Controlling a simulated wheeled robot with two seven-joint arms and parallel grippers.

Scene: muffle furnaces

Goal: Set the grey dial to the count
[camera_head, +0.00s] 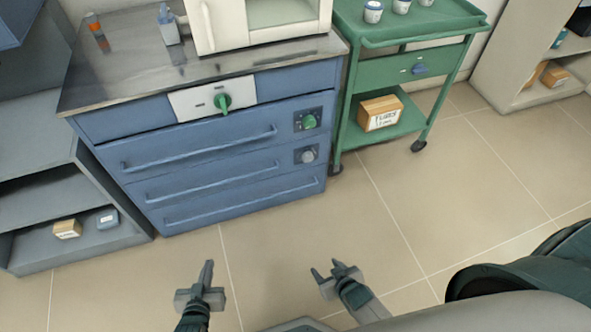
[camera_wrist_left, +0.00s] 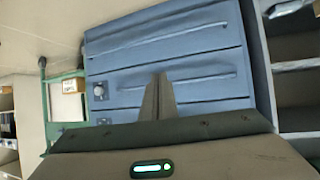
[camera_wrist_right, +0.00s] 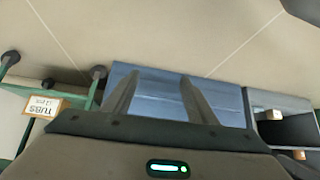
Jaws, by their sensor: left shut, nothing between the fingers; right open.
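The grey dial (camera_head: 307,156) sits on a dark plate at the right end of the blue cabinet's (camera_head: 225,190) middle drawer. It also shows in the left wrist view (camera_wrist_left: 99,91). Its marks are too small to read. My left gripper (camera_head: 208,266) is shut and empty, over the floor in front of the cabinet, apart from the dial. Its closed fingers (camera_wrist_left: 160,88) show before the drawers in its wrist view. My right gripper (camera_head: 325,268) is open and empty, below and in front of the dial; its spread fingers (camera_wrist_right: 158,92) also show.
Green dials sit on the cabinet's top panel (camera_head: 222,102) and upper drawer (camera_head: 309,121). The green cart (camera_head: 385,60) holds several white jars (camera_head: 372,12), a blue dial (camera_head: 418,69) and a labelled box (camera_head: 380,113). Grey shelves (camera_head: 45,190) stand left. The floor (camera_head: 440,190) before the cabinet is clear.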

